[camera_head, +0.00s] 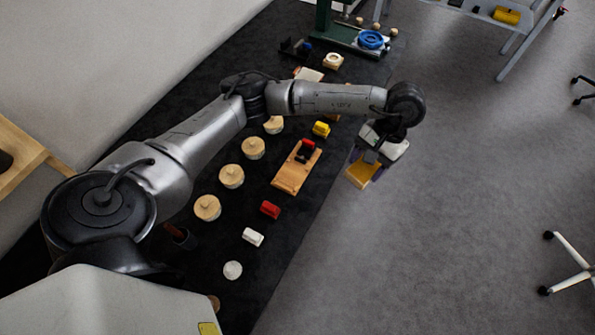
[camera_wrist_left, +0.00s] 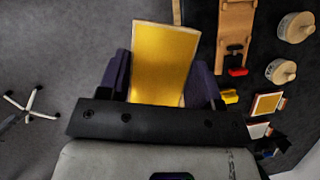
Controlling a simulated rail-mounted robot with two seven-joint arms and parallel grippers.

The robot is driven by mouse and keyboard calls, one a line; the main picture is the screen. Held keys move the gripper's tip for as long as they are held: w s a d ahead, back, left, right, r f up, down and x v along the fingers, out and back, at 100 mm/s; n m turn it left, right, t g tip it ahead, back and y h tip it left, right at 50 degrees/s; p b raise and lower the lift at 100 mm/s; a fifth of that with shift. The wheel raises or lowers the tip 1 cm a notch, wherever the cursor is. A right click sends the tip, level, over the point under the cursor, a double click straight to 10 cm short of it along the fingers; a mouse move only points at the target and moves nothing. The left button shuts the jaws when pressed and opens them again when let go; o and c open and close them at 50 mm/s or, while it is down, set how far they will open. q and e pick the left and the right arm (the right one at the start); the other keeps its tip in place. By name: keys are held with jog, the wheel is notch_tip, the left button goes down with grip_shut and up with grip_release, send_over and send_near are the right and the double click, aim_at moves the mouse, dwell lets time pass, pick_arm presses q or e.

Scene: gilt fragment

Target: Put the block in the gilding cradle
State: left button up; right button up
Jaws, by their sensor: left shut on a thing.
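My left gripper (camera_head: 364,171) is shut on a block with a flat golden-yellow face (camera_head: 359,174). It holds the block in the air, to the right of the dark table's edge. In the left wrist view, the block (camera_wrist_left: 163,62) sits between the two dark fingers of the gripper (camera_wrist_left: 160,82). A wooden board (camera_head: 288,180) with a black and red fitting at its far end lies on the table, left of the block. It also shows in the left wrist view (camera_wrist_left: 234,25). I cannot tell for certain which thing is the gilding cradle. My right gripper is not in view.
Several round lidded wooden pots (camera_head: 232,177) line the dark table (camera_head: 245,205). Small red (camera_head: 270,209), white (camera_head: 252,237) and yellow (camera_head: 321,129) pieces lie near the board. A framed golden panel (camera_wrist_left: 267,104) shows in the wrist view. Open floor lies right of the table.

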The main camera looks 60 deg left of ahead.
pick_arm(q)
jog(key=s+a+f+n+h+p, duration=0.1)
jog(key=s+a+f+n, duration=0.2)
jog(key=a+f, duration=0.4)
jog(key=p, duration=0.2)
send_over(290, 177)
jog(key=w, duration=0.1)
jog(key=shift+t, duration=0.3)
jog(key=f, duration=0.6)
jog(key=shift+w+a+f, duration=0.15)
jog(key=shift+w+a, duration=0.05)
jog(key=shift+a, duration=0.2)
jog(key=shift+f, duration=2.05)
jog(key=shift+f, duration=0.1)
jog(key=o, duration=0.9)
